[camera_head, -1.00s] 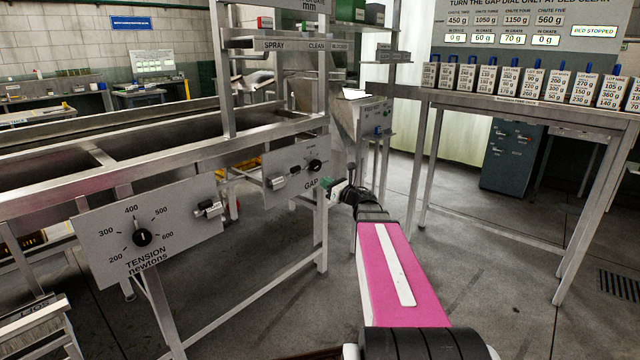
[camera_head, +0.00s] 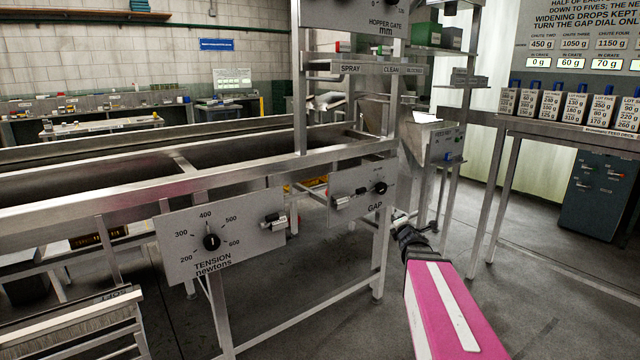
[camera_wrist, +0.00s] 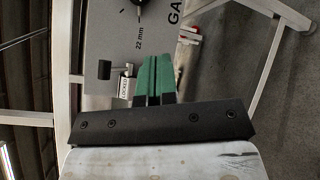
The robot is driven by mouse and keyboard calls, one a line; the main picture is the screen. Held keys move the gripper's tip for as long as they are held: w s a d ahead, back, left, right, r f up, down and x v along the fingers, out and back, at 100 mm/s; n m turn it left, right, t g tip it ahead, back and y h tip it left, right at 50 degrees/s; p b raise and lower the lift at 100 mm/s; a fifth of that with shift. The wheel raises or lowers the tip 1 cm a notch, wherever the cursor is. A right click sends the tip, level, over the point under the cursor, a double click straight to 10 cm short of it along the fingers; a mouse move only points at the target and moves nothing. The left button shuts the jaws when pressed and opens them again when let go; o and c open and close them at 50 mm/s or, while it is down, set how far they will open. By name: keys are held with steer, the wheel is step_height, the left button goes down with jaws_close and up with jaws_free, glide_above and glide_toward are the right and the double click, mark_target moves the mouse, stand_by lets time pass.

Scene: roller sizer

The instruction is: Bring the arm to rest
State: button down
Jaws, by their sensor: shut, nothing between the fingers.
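My arm with its pink link (camera_head: 450,310) reaches up from the lower right in the head view. My gripper (camera_head: 399,216) is at its far end, small and partly hidden by the wrist, beside the lower right of the GAP panel (camera_head: 345,205). In the wrist view my gripper (camera_wrist: 154,78) shows two green fingers pressed together, with nothing between them. Behind them is the GAP panel (camera_wrist: 105,40), with a 22 mm mark and a black lever (camera_wrist: 104,69) by a LOCKED tag (camera_wrist: 125,87). I cannot tell whether the fingertips touch the panel.
The TENSION panel (camera_head: 215,240) with its dial and latch is to the left on the steel frame. A steel leg (camera_head: 379,250) stands close beside my gripper. A table with lot boxes (camera_head: 550,104) is at the right. Grey floor (camera_head: 520,290) is open between them.

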steer(key=s+f+m+g+h, duration=0.3)
steer(key=s+f+m+g, duration=0.2)
steer(key=f+m, duration=0.4)
steer(key=s+a+f+m+g+y, duration=0.1)
steer(key=s+a+f+m+g, duration=0.2)
steer(key=s, duration=0.3)
steer(key=s+a+f+m+g+y, duration=0.1)
steer(key=s+a+f+m+g, duration=0.3)
steer(key=s+a+m+g, duration=0.1)
steer(key=s+a+f+m+g+y, duration=0.1)
steer(key=s+a+f+m+g, duration=0.2)
steer(key=s+m, duration=0.3)
steer(key=s+g, duration=0.1)
steer(key=s, duration=0.1)
steer(key=shift+s+a+f+y, duration=0.3)
steer(key=shift+a+f, duration=0.05)
steer(key=shift+a, duration=0.05)
